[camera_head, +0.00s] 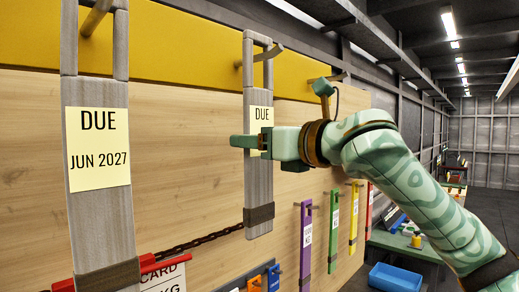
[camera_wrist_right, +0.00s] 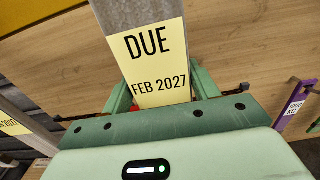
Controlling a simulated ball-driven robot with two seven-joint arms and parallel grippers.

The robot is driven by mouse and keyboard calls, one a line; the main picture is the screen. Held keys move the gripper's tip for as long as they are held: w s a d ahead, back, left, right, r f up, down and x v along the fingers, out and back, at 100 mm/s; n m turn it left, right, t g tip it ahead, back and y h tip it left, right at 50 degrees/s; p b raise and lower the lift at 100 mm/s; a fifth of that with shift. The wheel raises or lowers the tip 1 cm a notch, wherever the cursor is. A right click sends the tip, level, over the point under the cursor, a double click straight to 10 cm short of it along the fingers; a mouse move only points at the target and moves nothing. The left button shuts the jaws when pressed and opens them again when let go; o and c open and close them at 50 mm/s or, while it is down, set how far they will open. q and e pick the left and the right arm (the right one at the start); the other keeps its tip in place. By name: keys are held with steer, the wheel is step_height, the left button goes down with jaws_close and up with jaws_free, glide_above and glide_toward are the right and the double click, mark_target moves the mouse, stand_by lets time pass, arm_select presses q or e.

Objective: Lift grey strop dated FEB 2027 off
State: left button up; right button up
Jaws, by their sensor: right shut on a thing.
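The grey strop (camera_head: 258,195) hangs upright on the board, with a peg (camera_head: 268,52) through its top loop and a dark band near its lower end. Its yellow label (camera_head: 261,113) is partly hidden in the head view. In the right wrist view the label (camera_wrist_right: 157,60) reads DUE FEB 2027. My right gripper (camera_head: 250,142) is across the strop at the label's lower part. In the right wrist view the green fingers stand on both sides of the strop, shut on it. My left gripper is not in view.
A second grey strop (camera_head: 102,225), labelled JUN 2027, hangs at left on its own peg. A rusty chain (camera_head: 200,241) runs between the strops. Purple (camera_head: 306,245), green and yellow strops hang to the right. A blue bin (camera_head: 395,277) is at the lower right.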

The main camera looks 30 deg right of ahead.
steer(key=r+b+v, duration=0.2)
steer(key=v, duration=1.6)
steer(key=shift+b, duration=0.4)
steer(key=shift+w, duration=0.1)
steer(key=f+p+x, duration=0.2)
steer(key=p+x, duration=0.3)
steer(key=x, duration=1.2)
steer(key=shift+a+f, duration=0.15)
steer(key=shift+f, duration=0.2)
steer(key=shift+r, duration=0.1)
stand_by(0.4)
